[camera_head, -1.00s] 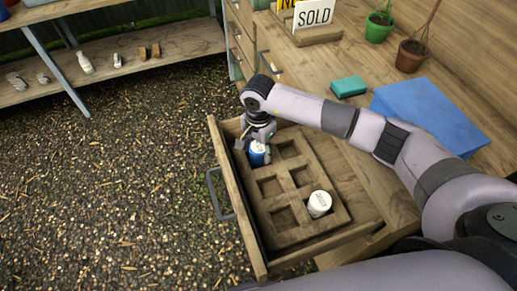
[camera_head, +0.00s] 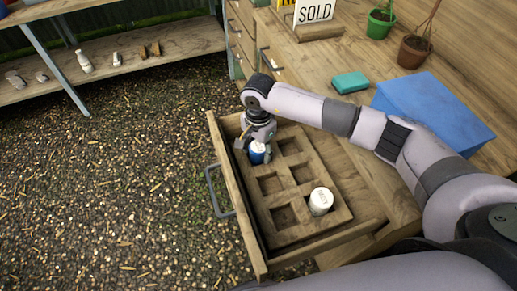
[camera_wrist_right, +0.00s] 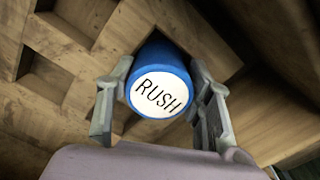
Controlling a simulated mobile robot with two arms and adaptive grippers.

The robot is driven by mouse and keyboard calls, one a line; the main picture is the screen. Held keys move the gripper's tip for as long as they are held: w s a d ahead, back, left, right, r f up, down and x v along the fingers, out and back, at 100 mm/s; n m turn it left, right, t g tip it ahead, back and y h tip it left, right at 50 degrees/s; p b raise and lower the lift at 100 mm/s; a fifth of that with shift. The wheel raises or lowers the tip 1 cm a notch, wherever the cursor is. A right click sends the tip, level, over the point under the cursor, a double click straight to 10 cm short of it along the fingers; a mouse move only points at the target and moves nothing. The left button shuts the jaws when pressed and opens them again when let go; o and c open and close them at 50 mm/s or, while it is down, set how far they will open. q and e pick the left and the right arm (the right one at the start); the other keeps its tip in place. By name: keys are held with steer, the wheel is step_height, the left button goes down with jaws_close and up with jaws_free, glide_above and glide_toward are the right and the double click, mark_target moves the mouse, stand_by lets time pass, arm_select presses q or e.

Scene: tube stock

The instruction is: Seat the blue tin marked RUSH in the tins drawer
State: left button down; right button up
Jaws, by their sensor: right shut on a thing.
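The blue tin (camera_head: 258,154) is at the far left corner of the open tins drawer (camera_head: 240,206). Its white lid reads RUSH in the right wrist view (camera_wrist_right: 160,93). My right gripper (camera_head: 256,143) is shut on it, with one finger on each side of the tin in the right wrist view (camera_wrist_right: 162,108). The tin is over or in the far left compartment of the drawer's wooden insert (camera_head: 292,192). Its base is hidden, so I cannot tell how deep it sits. My left gripper is not in view.
A white tin (camera_head: 320,201) stands in a near right compartment. Several other compartments are empty. On the bench lie a teal block (camera_head: 350,82) and a large blue box (camera_head: 430,108), with potted plants and a SOLD sign (camera_head: 316,12) behind.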

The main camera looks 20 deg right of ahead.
steer(key=shift+s+f+b, duration=0.3)
steer(key=shift+f, duration=0.15)
steer(key=o, duration=1.3)
steer(key=shift+w+f, duration=0.1)
steer(key=shift+w, duration=0.05)
steer(key=shift+o, duration=0.2)
steer(key=shift+w+r, duration=0.1)
steer(key=shift+r, duration=0.1)
steer(key=shift+r, duration=0.3)
step_height(320, 180, up, 11)
steer(key=shift+r, duration=0.15)
